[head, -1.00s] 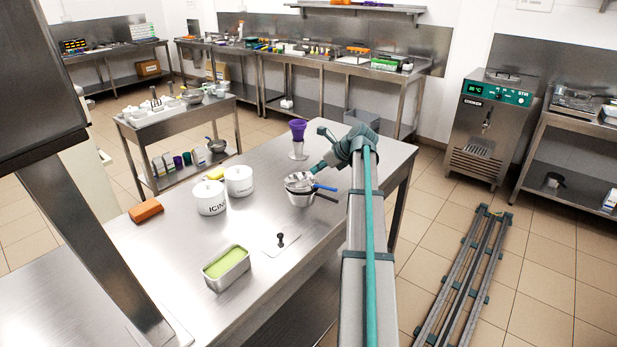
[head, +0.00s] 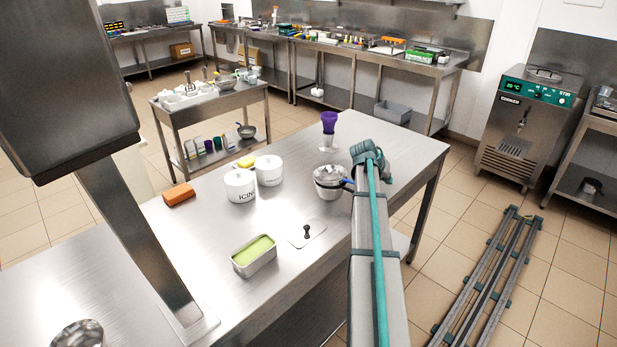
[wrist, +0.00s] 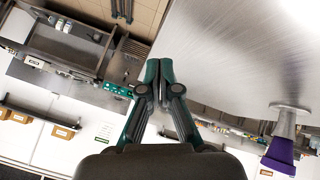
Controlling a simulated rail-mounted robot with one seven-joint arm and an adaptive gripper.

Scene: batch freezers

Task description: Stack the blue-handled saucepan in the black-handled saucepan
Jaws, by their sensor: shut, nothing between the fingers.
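The blue-handled saucepan (head: 327,173) is a steel pan that appears to sit on or in the black-handled saucepan (head: 329,193), toward the right side of the steel table. The blue handle (head: 347,184) points right, toward my arm. The black handle is hidden behind my arm now. I cannot tell how deep or how level the upper pan sits. My gripper (wrist: 159,70) is shut and empty in the wrist view, apart from both pans. In the head view its fingers are hidden by my arm. The pans do not show in the wrist view.
A purple cup on a steel stand (head: 329,123) stands behind the pans, and in the wrist view (wrist: 280,152) at lower right. White canisters (head: 240,185), an orange block (head: 179,194) and a green-filled tin (head: 254,256) stand to the left. The table's back right is clear.

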